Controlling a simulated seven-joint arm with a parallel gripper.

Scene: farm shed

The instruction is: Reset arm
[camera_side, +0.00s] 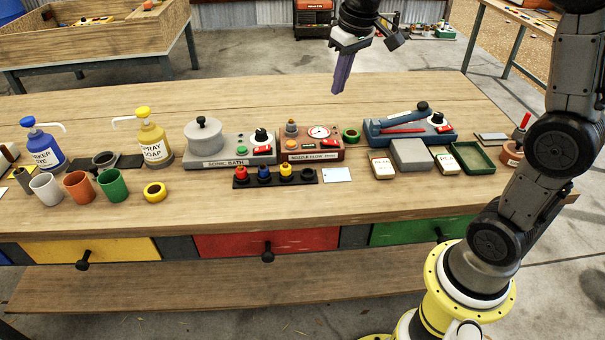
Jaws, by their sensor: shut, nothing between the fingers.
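My gripper (343,75) hangs in the air above the back edge of the wooden bench (400,225), near the top middle of the side view. Its purple-grey fingers are together and point down, with nothing held between them. My arm rises from its yellow base at the lower right and reaches over the right end of the bench. The gripper is well clear of every object on the bench.
Below stand a sonic bath (228,148), a nozzle device (311,145) and a blue sealer-like device (408,125). Bottles (154,140), cups (112,186) and a yellow ring (155,192) are at left. A green tray (473,158) is at right. The bench front is mostly clear.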

